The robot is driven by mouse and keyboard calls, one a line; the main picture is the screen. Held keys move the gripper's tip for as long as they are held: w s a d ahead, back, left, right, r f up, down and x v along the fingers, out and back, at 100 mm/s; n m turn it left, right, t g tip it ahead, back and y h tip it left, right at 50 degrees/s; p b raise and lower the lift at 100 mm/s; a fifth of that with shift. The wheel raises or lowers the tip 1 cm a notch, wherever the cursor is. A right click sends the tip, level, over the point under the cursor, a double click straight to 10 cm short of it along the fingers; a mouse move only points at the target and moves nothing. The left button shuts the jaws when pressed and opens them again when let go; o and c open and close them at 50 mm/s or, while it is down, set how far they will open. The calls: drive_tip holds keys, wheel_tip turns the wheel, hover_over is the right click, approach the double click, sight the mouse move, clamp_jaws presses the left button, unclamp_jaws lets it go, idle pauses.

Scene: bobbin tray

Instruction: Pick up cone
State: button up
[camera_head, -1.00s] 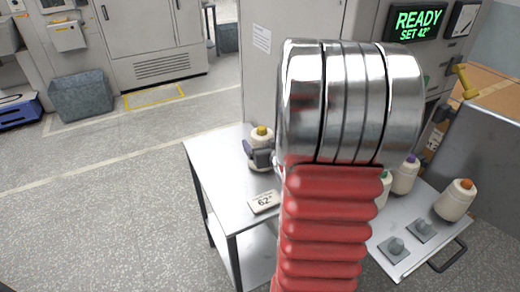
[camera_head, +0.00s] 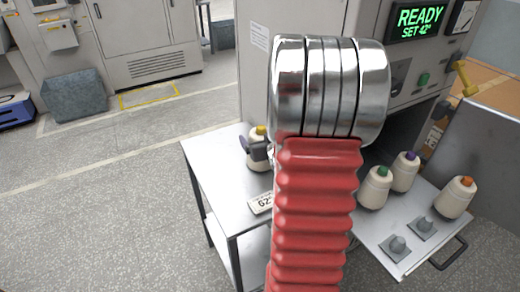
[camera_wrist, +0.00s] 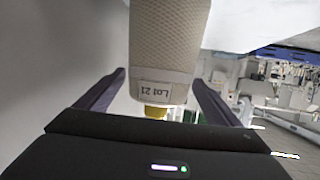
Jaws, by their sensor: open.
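A cream cone with a yellow tip (camera_head: 258,163) stands on the grey side table (camera_head: 205,158), left of my red arm. My gripper (camera_head: 256,148) is at this cone, its dark fingers partly covering it. In the wrist view the same cone (camera_wrist: 168,45), with a "Lot 21" label, appears inverted between the two spread fingers of my gripper (camera_wrist: 159,80). Gaps show beside the cone near the fingers, and the jaws are open. Whether a finger touches it I cannot tell.
A small card (camera_head: 260,204) lies on the side table. At right, a pulled-out tray (camera_head: 378,233) holds cones with green (camera_head: 375,190), purple (camera_head: 404,175) and orange tips (camera_head: 455,200), and two empty peg holders (camera_head: 397,245). A machine display (camera_head: 418,20) reads "READY SET 42°".

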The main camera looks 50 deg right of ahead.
drive_tip(key=c, duration=1.8)
